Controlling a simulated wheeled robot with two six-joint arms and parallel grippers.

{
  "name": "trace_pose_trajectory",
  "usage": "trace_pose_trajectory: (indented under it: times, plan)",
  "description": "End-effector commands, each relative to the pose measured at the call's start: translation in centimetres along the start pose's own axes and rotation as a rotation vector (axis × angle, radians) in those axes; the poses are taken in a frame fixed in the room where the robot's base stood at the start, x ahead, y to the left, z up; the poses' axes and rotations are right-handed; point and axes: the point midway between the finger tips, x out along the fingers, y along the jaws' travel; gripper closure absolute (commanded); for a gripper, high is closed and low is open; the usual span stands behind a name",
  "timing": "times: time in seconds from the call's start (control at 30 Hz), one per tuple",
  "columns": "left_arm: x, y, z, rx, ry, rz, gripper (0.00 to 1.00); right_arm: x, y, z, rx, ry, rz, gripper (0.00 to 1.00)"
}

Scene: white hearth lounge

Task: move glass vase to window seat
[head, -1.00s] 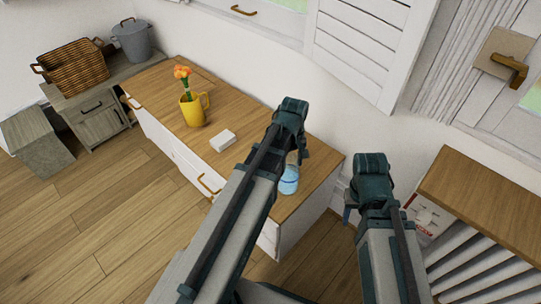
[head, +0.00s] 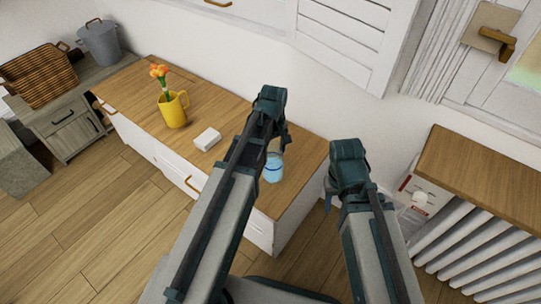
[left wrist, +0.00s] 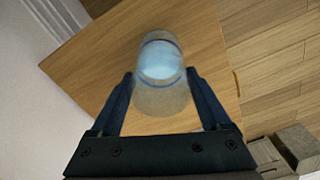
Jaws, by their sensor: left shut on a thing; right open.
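The glass vase (head: 273,170) is clear with blue in its lower part. It shows at the right end of the wood-topped white cabinet (head: 225,105), partly hidden by my left arm. My left gripper (head: 283,138) is shut on the vase's upper part. In the left wrist view the vase (left wrist: 160,62) sits between the two fingers (left wrist: 160,92), over the wooden top. I cannot tell whether its base touches the wood. My right gripper (head: 330,190) is open and empty, in front of the wall between cabinet and radiator. I cannot tell which piece is the window seat.
A yellow mug with orange flowers (head: 173,110) and a small white box (head: 207,139) stand on the cabinet. A wicker basket (head: 38,76) and grey pot (head: 100,42) are at far left. A wooden shelf (head: 490,175) tops the radiator at right. Floor is clear at lower left.

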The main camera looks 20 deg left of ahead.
Motion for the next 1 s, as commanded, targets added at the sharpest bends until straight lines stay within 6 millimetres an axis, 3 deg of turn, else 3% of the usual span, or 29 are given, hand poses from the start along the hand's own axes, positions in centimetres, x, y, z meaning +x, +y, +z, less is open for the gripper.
trace_pose_trajectory:
  times: [0.1,0.57,0.6,0.7,1.0]
  plan:
    - [1.55,0.24,0.33,0.0,0.0,0.001,1.0,1.54,-0.11,-0.1,-0.001,0.0,0.002,0.5]
    - [1.86,0.28,0.37,-0.001,0.001,0.001,1.0,1.85,-0.11,-0.12,-0.001,0.0,0.003,0.5]
    - [1.74,0.28,0.37,-0.001,0.001,0.001,0.14,1.72,-0.1,-0.11,-0.001,0.0,0.003,0.5]
    - [1.7,0.28,0.37,-0.001,0.001,0.001,0.0,1.69,-0.1,-0.11,-0.001,0.0,0.003,0.5]
    - [1.55,0.27,0.37,-0.001,0.001,0.001,0.0,1.53,-0.09,-0.1,-0.001,0.0,0.003,0.5]
